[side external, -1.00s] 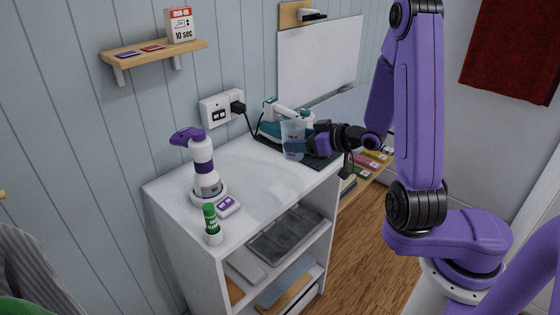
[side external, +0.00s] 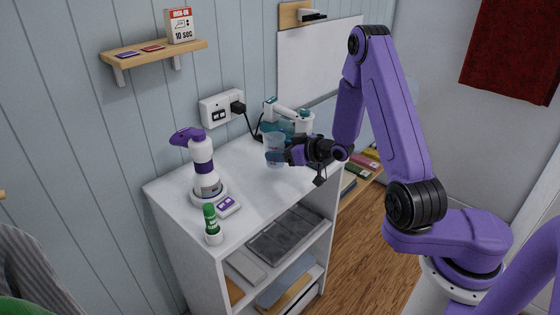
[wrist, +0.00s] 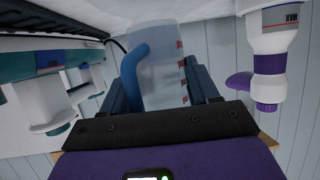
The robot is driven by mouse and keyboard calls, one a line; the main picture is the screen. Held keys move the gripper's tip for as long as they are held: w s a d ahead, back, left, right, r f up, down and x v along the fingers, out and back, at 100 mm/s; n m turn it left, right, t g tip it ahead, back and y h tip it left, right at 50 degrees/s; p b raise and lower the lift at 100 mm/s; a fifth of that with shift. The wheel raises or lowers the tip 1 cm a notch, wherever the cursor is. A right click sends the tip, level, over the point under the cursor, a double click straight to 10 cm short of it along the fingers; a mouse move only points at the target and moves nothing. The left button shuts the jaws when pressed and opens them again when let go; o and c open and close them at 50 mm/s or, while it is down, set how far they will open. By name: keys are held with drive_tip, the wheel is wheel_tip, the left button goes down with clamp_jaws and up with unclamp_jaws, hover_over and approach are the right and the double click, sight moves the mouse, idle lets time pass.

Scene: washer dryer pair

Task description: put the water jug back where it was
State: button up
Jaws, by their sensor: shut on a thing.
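The water jug (side external: 274,143) is a clear, bluish cup-like vessel. In the side view it is upright over the white cabinet top (side external: 262,190), in front of the teal and white appliance. My gripper (side external: 280,156) is shut on it from the right. I cannot tell whether its base touches the top. The wrist view shows the jug (wrist: 170,70) between the two dark blue fingers of my gripper (wrist: 162,85), with its blue handle on the left and red marks on its wall.
The teal and white appliance (side external: 299,121) stands behind the jug. The cabinet top between is clear. A wall socket (side external: 215,110) is behind.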

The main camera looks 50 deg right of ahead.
drive_tip(key=shift+w+f, duration=0.2)
drive_tip(key=shift+f, duration=1.5)
drive_tip(key=shift+f, duration=0.1)
drive_tip(key=o, duration=1.2)
drive_tip(key=shift+c, duration=0.2)
drive_tip(key=v, duration=1.2)
